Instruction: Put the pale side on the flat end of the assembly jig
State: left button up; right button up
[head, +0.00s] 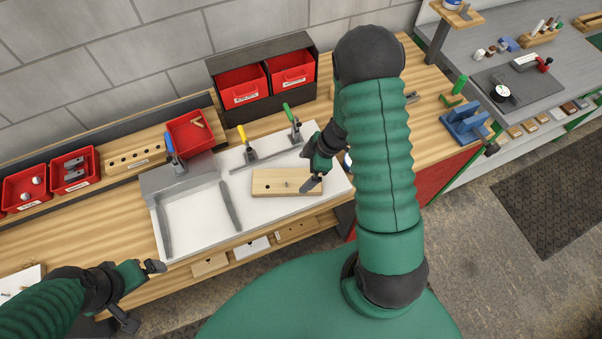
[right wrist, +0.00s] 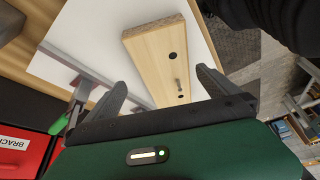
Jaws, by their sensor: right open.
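The pale side is a light wooden board (head: 280,188) lying flat on the white right-hand part of the assembly jig (head: 330,196). Dark holes and a small grey pin show on its top in the right wrist view (right wrist: 150,46). My right gripper (head: 311,183) is over the board's right end. In the right wrist view its fingers (right wrist: 160,92) are spread, with the board's near end showing between them; I cannot tell how high they are above it. It holds nothing. My left gripper (head: 155,267) is near the table's front edge, away from the board; its finger opening is unclear.
Toggle clamps with yellow (head: 241,133) and green (head: 287,109) handles stand behind the board beside a grey bar. Grey walls (head: 229,205) border the jig's left area. Red bins (head: 242,86) stand at the back. A blue fixture (head: 464,124) is to the right.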

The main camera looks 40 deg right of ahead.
notch_tip(320, 180, up, 6)
jog(key=s+r, duration=0.1)
jog(key=s, duration=0.1)
jog(key=w+r+m+t+h, duration=0.3)
jog(key=w+r, duration=0.2)
jog(key=w, duration=0.3)
notch_tip(320, 180, up, 4)
jog(key=m+g+h, duration=0.1)
jog(key=m+h, duration=0.1)
jog(key=m, duration=0.3)
send_over(293, 184)
jog(key=s+a+m+g+y, duration=0.1)
jog(key=s+a+m+g, duration=0.15)
jog(key=s+a, duration=0.6)
pick_arm(q)
jog(key=s+b+x, duration=0.2)
jog(key=b+x, duration=0.7)
jog(key=shift+s+a+f+b, duration=0.15)
jog(key=shift+a+f+b, duration=0.15)
jog(key=shift+b, duration=0.05)
pick_arm(e)
jog(key=s+d+x, duration=0.1)
jog(key=x, duration=0.9)
jog(key=shift+f, duration=0.25)
pick_arm(q)
jog(key=shift+a, duration=0.15)
pick_arm(e)
jog(key=shift+w+a, duration=0.1)
